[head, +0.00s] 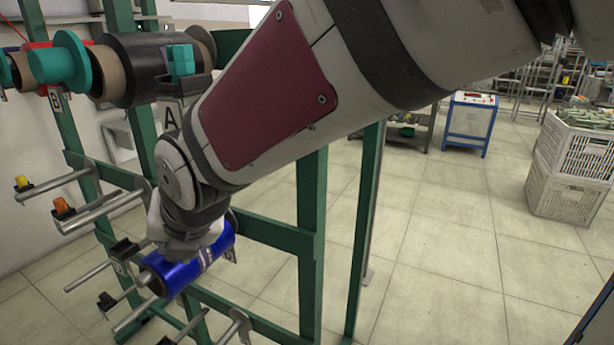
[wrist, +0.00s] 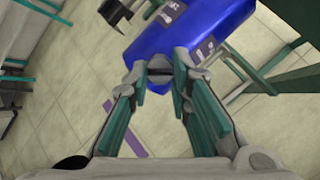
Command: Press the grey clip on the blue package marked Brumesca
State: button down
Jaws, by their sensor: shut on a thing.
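The blue package (head: 184,270) sits on a peg low on the green rack in the head view. In the wrist view its blue side (wrist: 165,38) fills the upper middle, with small labels whose text I cannot read. A small grey piece, apparently the grey clip (wrist: 159,70), is between the fingertips, right against or just in front of the package. I cannot tell whether it touches. In the head view my wrist hides the fingertips.
The green rack post (head: 312,240) stands right of the package. Bare pegs with an orange clip (head: 63,206) and a yellow clip (head: 22,183) stick out at left. A dark roll (head: 140,65) with a teal block hangs above. White crates (head: 575,160) stand far right on open floor.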

jog(key=r, duration=0.1)
jog(key=d+r+p, duration=0.1)
jog(key=r, duration=0.1)
jog(key=s+d+r+p, duration=0.1)
jog(key=r, duration=0.1)
jog(key=shift+d, duration=0.2)
dwell(0.3)
dwell(0.5)
